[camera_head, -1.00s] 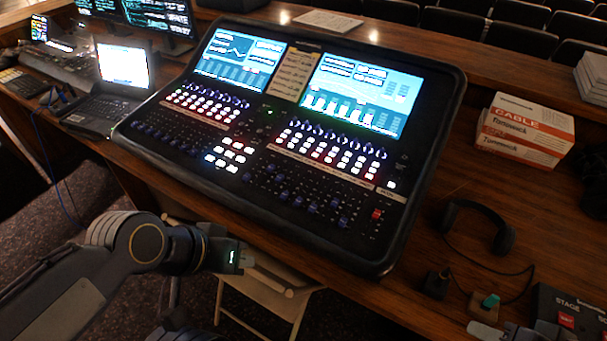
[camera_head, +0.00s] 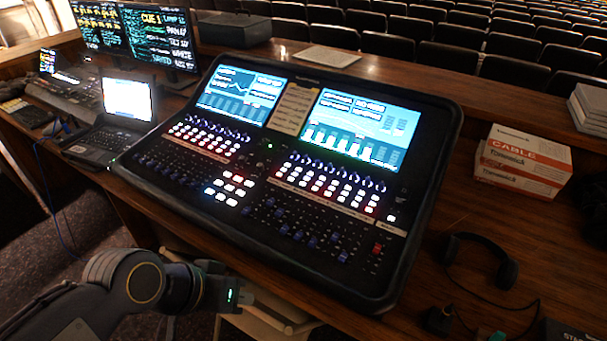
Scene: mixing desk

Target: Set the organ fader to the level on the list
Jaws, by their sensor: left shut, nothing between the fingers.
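The black mixing desk (camera_head: 440,165) stands on a wooden counter. Its lower part carries rows of blue-capped faders (camera_head: 312,242), with one red-capped fader (camera_head: 377,249) at the right end. The fader labels are too small to read, so I cannot tell which is the organ fader. A beige paper list (camera_head: 294,108) sits between the desk's two lit screens; its writing is unreadable here. My left gripper (camera_head: 304,326) is shut and empty, below the desk's front edge and apart from the faders. My right gripper does not show.
An open laptop (camera_head: 127,101) stands left of the desk, with monitors (camera_head: 160,38) behind it. Cable boxes (camera_head: 522,162) and headphones (camera_head: 482,262) lie on the counter at right. A folding chair (camera_head: 262,318) is below the front edge. Bare counter shows right of the desk.

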